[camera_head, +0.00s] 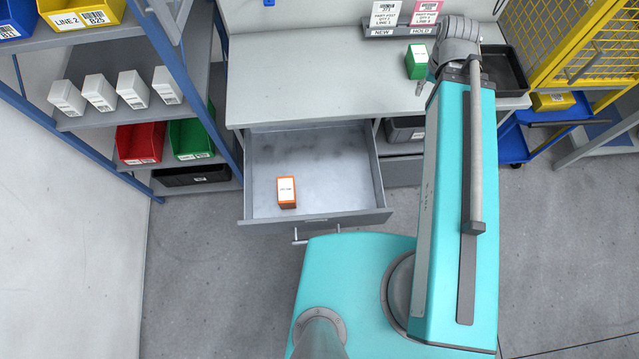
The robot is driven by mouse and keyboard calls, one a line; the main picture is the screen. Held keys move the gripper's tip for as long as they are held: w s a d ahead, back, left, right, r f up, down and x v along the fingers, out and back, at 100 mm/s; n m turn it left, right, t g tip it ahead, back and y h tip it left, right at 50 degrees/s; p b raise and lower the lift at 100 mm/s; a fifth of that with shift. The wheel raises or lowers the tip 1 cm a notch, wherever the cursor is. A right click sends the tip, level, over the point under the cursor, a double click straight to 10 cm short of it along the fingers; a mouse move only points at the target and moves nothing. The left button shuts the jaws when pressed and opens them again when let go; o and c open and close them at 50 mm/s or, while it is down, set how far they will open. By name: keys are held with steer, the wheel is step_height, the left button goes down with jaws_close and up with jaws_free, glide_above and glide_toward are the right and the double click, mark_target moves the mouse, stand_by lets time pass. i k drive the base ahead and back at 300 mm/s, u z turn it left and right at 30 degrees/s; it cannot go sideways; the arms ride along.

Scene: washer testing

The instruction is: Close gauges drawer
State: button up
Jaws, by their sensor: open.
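The grey gauges drawer (345,180) under the workbench stands pulled out, its inside in plain view. An orange box with a white label (287,192) stands on its floor, left of the middle. The drawer's handle (301,238) shows below its front panel, partly hidden by my teal base. My arm reaches up on the right of the drawer to the bench. Only a small grey part of my gripper (422,87) shows at the bench's front edge, just below a green box (416,62). It is open, above and right of the drawer and apart from it.
The workbench top (300,80) is mostly clear, with a black tray (505,68) at its right. A blue-framed shelf (190,95) with bins and white boxes stands left. A yellow cage (590,45) is at the right. Bare floor (200,260) lies left of my base.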

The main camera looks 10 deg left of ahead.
mark_target(334, 166)
steer(key=z, duration=0.15)
steer(key=k, duration=1.55)
steer(key=u, duration=0.7)
steer(key=i, duration=1.05)
